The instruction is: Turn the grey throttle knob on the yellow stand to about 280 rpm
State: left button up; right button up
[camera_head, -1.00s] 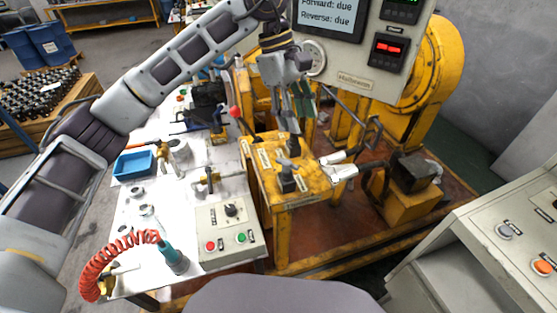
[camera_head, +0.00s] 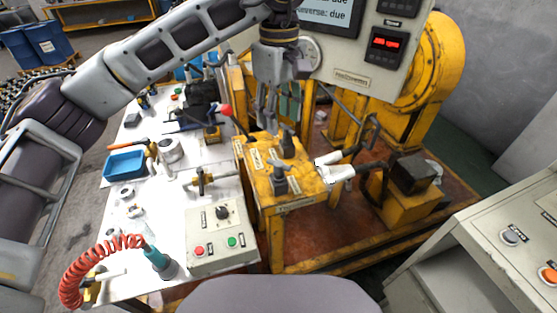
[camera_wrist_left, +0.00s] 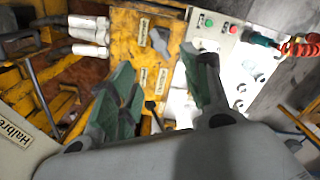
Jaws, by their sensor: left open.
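The yellow stand (camera_head: 299,202) carries two dark grey knobs with raised grips. The front knob (camera_head: 279,182) stands near its front edge, and the rear knob (camera_head: 287,141) is farther back. I cannot read which label names the throttle. My left gripper (camera_head: 267,124) points down above the stand's back part, just left of the rear knob, open and empty. In the left wrist view its green-padded fingers (camera_wrist_left: 157,57) are spread apart, and a grey knob (camera_wrist_left: 159,40) shows beyond them, apart from both fingers. My right gripper is not in view.
A red-balled lever (camera_head: 225,110) rises left of the stand. White hose couplings (camera_head: 336,172) sit at its right. A control box (camera_head: 221,236) stands on the white table at left. The display panel (camera_head: 352,78) is behind; its red digits are too small to read.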

aim_at(279, 162)
pick_arm(q)
jog(key=shift+f, duration=6.85)
grip_shut()
grip_release()
notch_tip(279, 162, up, 12)
